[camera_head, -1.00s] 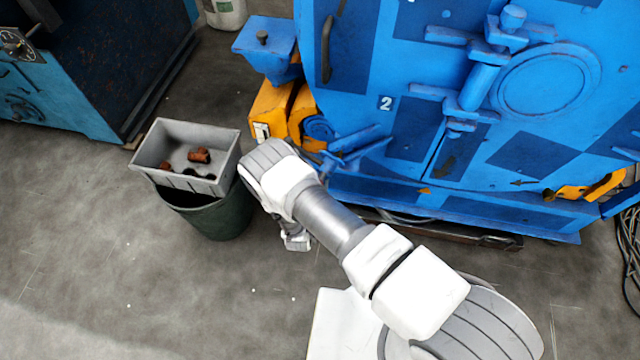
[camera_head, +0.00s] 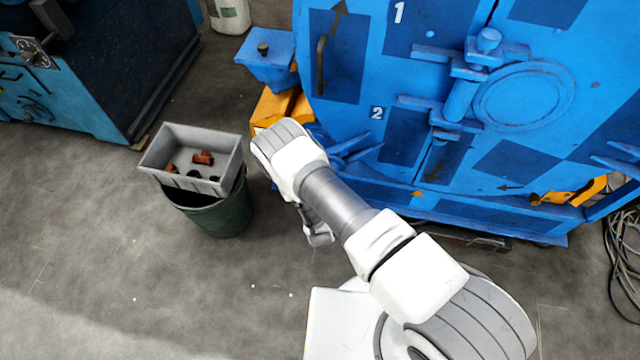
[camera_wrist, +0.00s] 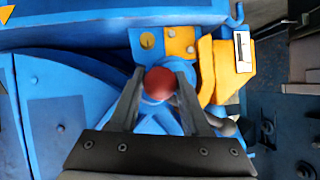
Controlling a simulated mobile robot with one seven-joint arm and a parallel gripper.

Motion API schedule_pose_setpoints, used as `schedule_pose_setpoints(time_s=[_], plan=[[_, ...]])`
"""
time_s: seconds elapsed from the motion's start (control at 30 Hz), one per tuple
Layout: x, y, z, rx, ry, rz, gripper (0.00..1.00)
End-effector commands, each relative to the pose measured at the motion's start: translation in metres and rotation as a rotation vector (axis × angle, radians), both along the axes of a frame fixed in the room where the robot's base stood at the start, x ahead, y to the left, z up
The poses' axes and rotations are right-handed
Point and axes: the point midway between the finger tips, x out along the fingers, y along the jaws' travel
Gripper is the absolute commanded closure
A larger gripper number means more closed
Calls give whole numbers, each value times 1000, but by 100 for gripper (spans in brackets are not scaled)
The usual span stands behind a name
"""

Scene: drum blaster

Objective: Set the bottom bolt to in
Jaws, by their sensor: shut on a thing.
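In the wrist view, a round red knob (camera_wrist: 160,83) sits between the two fingers of my gripper (camera_wrist: 160,77), which is shut on it. Blue metal of the blaster (camera_wrist: 60,112) lies around and behind the knob, and the knob's stem is mostly hidden. In the head view, my arm covers the lower left corner of the big blue drum blaster (camera_head: 400,60). Blue lever-like parts (camera_head: 352,155) show just right of my wrist. The knob and fingertips are hidden there, so I cannot tell the bolt's position.
A yellow bracket (camera_wrist: 225,65) stands close right of the fingers in the wrist view. In the head view, a grey tray (camera_head: 225,185) with rusty pieces rests on a dark green bin (camera_head: 225,218) left of my arm. The floor in front is clear.

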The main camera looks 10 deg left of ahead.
Motion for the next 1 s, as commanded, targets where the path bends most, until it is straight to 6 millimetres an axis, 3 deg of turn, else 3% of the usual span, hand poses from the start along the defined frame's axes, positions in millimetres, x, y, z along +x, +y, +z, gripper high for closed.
schedule_pose_setpoints(time_s=[0.03,0.3,0.87,0.9,1.0], plan=[[2,-8,9,-4,-9,-11,100],[-1,-22,20,-5,-9,-12,100],[-3,-27,21,-8,-6,-13,100],[-3,-27,21,-8,-6,-13,51],[-3,-27,21,-6,-4,-11,33]])
